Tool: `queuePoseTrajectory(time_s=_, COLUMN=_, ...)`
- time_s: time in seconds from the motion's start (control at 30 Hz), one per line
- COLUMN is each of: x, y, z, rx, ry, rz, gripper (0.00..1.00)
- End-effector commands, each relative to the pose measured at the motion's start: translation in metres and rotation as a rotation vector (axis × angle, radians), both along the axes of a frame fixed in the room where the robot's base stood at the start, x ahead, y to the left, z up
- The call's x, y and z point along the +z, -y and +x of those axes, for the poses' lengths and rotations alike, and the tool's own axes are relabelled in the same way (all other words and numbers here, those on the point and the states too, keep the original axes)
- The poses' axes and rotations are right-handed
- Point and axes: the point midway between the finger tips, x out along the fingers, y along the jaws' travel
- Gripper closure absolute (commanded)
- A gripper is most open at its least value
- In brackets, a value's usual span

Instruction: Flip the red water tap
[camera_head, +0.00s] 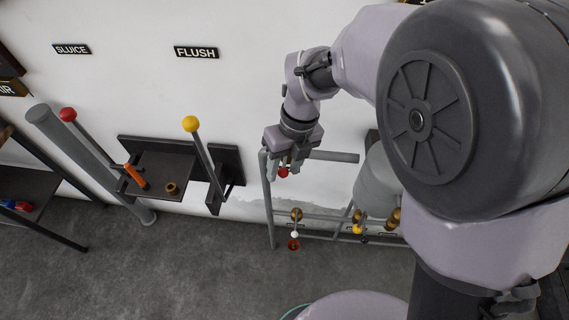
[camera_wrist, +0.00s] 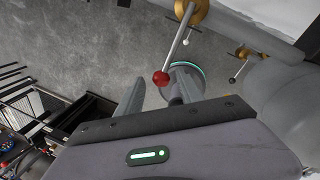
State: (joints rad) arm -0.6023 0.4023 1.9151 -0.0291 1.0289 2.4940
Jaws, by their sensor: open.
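The red water tap has a red ball knob (camera_wrist: 161,78) on a thin metal rod, which runs up to a brass fitting (camera_wrist: 192,12) on a pipe in the wrist view. The red knob also shows in the head view (camera_head: 283,173), just below my gripper. My gripper (camera_wrist: 161,74) is open, its two fingers on either side of the knob in the wrist view. No contact with the knob shows, and its exact depth between the fingers is hard to tell. In the head view my gripper (camera_head: 284,163) points down beside the wall pipe.
Lower brass valves carry a white knob (camera_head: 294,234) and a yellow knob (camera_head: 357,229). A grey vertical pipe (camera_head: 268,205) stands close to the gripper's left. Further left are a yellow-knobbed lever (camera_head: 191,124) and another red-knobbed lever (camera_head: 68,114). Grey floor (camera_head: 190,265) is open in front.

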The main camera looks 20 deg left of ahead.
Motion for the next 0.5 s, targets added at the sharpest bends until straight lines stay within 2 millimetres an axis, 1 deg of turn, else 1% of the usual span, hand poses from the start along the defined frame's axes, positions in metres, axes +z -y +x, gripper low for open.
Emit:
queuePoseTrajectory(time_s=0.07, x=0.006, y=0.001, z=0.001, rx=0.000, ry=0.001, rz=0.001, gripper=0.56)
queuePoseTrajectory(time_s=0.17, x=0.029, y=0.003, z=0.004, rx=-0.002, ry=0.003, rz=0.003, gripper=0.56)
queuePoseTrajectory(time_s=0.4, x=0.110, y=0.014, z=0.016, rx=-0.002, ry=0.004, rz=0.003, gripper=0.56)
queuePoseTrajectory(time_s=0.5, x=0.138, y=0.017, z=0.019, rx=-0.001, ry=0.002, rz=0.002, gripper=0.56)
